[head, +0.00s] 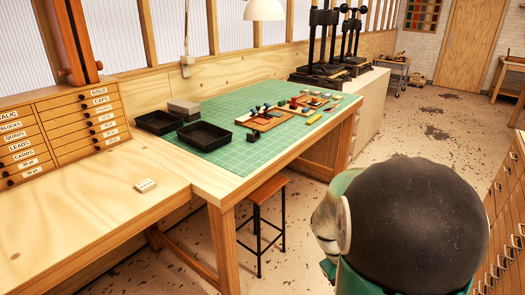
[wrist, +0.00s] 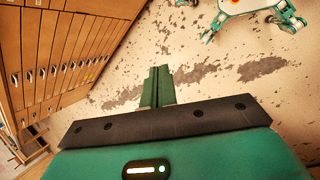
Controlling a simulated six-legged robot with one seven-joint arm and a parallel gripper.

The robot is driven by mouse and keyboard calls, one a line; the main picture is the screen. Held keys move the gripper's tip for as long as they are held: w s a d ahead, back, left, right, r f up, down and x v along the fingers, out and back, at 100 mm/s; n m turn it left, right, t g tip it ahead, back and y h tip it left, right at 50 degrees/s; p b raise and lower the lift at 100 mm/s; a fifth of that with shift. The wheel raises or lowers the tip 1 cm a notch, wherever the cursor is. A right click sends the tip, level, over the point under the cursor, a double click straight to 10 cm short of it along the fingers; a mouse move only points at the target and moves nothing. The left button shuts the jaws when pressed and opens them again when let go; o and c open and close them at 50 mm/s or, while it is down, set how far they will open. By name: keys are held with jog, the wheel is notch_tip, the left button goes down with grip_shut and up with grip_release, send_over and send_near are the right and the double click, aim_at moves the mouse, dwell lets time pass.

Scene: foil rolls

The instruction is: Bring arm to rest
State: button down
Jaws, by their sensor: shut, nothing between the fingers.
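My gripper (wrist: 158,87) shows in the wrist view with its two green fingers together and nothing between them. It points out over the speckled floor, clear of any object. In the head view, a dark rounded link of my arm with green and white parts fills the lower right. My fingertips are not visible in that view.
A wooden bench (head: 95,205) with a green cutting mat (head: 240,150) holds two black trays (head: 205,136) and small tools. A stool (head: 263,210) stands below. A drawer cabinet (wrist: 55,55) stands left in the wrist view. The floor (wrist: 215,75) beneath my gripper looks clear.

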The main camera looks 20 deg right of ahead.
jog(key=a+r+t+y, duration=0.2)
jog(key=a+r+t, duration=0.2)
jog(key=a+r, duration=0.5)
jog(key=a+r+t+y, duration=0.1)
jog(key=a+r+t, duration=0.4)
jog(key=a+r, duration=0.4)
jog(key=a, duration=0.5)
jog(key=shift+s+a+r+n+y, duration=0.2)
jog(key=shift+s+r+n+y, duration=0.1)
jog(key=shift+s+y, duration=0.1)
